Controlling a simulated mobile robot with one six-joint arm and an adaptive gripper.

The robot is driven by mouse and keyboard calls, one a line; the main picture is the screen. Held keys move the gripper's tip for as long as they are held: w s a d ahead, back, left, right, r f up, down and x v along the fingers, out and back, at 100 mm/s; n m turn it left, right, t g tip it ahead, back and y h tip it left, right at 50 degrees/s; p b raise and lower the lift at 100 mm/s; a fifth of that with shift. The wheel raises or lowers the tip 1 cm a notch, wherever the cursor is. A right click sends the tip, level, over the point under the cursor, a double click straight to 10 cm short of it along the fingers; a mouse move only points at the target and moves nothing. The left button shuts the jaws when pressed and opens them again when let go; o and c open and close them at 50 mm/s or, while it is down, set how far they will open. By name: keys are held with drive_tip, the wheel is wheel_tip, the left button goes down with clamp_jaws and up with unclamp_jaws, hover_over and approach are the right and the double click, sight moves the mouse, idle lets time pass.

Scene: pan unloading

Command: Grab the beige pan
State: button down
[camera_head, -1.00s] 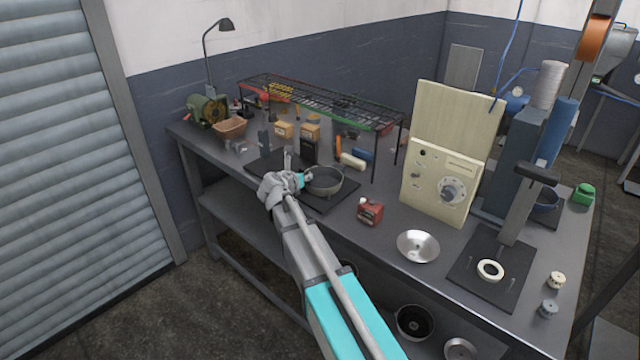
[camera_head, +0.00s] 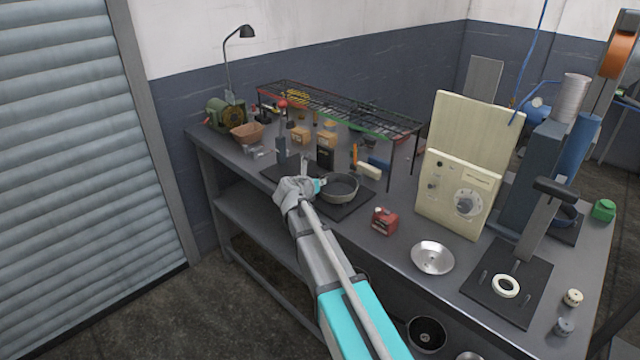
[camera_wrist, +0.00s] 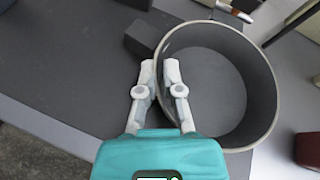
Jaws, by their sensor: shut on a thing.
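The pan (camera_head: 340,188) is round and deep, with a grey inside and a pale greyish-beige rim. It sits upright on or just over a dark mat (camera_head: 352,208) near the front edge of the workbench; I cannot tell whether it touches the mat. My gripper (camera_head: 319,186) is at the pan's left side. In the wrist view, the fingers of my gripper (camera_wrist: 159,66) are closed to a narrow gap at the near-left wall of the pan (camera_wrist: 222,88), with one finger inside and one outside. The pan's outer left side is partly hidden by my gripper.
A wire rack (camera_head: 340,110) stands over several small items behind the pan. A beige control box (camera_head: 458,195) stands further right.

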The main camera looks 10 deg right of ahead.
drive_tip(key=shift+r+p, duration=0.65)
drive_tip(key=shift+r, duration=0.2)
drive_tip(key=s+a+r+p, duration=0.3)
drive_tip(key=s+r+p, duration=0.7)
drive_tip(key=s, duration=0.3)
drive_tip(key=shift+s+a+r+p, duration=0.15)
drive_tip(key=shift+s+r+p, duration=0.15)
drive_tip(key=shift+s, duration=0.05)
